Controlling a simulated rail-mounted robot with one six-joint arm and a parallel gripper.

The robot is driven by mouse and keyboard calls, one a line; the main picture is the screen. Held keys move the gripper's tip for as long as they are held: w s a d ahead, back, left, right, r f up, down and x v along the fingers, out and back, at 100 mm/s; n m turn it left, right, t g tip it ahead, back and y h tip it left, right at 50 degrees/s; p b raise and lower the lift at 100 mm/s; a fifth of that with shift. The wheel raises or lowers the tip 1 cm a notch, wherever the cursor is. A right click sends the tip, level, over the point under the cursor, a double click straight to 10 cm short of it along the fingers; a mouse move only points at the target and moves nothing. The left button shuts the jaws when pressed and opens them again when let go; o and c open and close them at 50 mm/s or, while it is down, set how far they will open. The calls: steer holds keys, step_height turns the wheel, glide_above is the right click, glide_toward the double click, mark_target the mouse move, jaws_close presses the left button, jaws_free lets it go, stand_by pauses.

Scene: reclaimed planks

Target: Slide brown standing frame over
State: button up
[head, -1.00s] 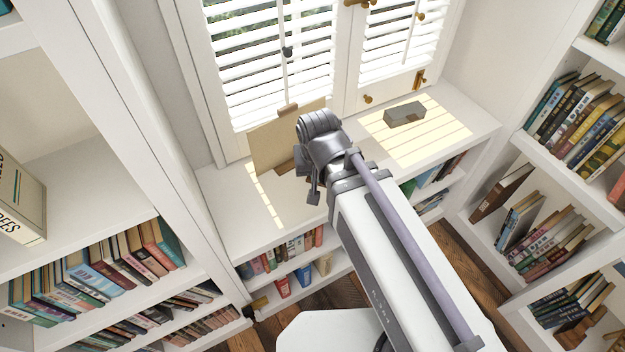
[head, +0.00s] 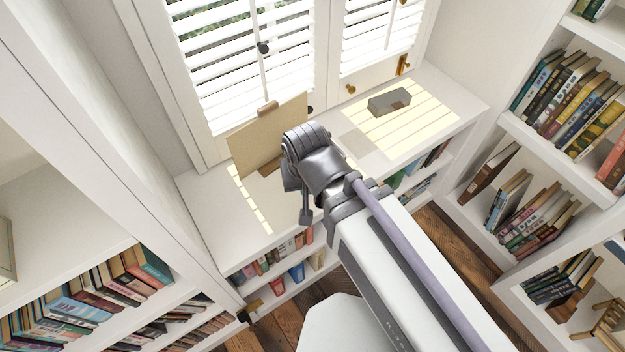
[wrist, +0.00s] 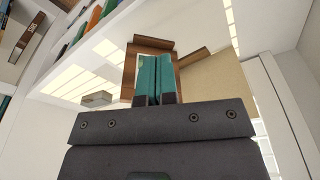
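In the head view my wrist mostly hides the gripper.
A grey box (head: 389,101) lies on the counter (head: 210,210) to the right, in a sunlit patch. The counter between it and my wrist looks clear. Bookshelves stand at the left (head: 80,200) and right (head: 545,135). Window shutters (head: 245,70) rise behind the frame.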

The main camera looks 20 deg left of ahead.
steer(key=shift+o, duration=0.7)
steer(key=shift+f, duration=0.1)
steer(key=o, duration=0.6)
steer(key=w+d+f+m+b, duration=0.3)
steer(key=w+d+f+b, duration=0.4)
steer(key=f+b, duration=0.3)
steer(key=shift+d+f+y+b, duration=0.2)
steer(key=shift+d+y+b, duration=0.15)
steer(key=shift+y, duration=0.05)
steer(key=shift+o, duration=0.8)
steer(key=w+f+b, duration=0.1)
steer(key=d+f+g+y+b, duration=0.1)
steer(key=b, duration=0.1)
steer(key=w+d+f+y+b, duration=0.1)
steer(key=shift+w+f, duration=0.3)
steer(key=shift+f, duration=0.05)
steer(key=shift+o, duration=0.2)
steer(key=w+y+b, duration=0.1)
steer(key=w+d+f+n+y+b, duration=0.1)
steer(key=y+b, duration=0.1)
steer(key=shift+f+g+b, duration=0.15)
steer(key=shift+g+b, duration=0.15)
steer(key=shift+g, duration=0.1)
steer(key=w+r+n+y+b, duration=0.2)
steer(key=w+r+n+y, duration=0.1)
steer(key=r+n+y, duration=0.8)
steer(key=n, duration=0.3)
steer(key=shift+w+d+r+n+b, duration=0.2)
steer(key=shift+r+n+b, duration=0.1)
steer(key=shift+n+b, duration=0.1)
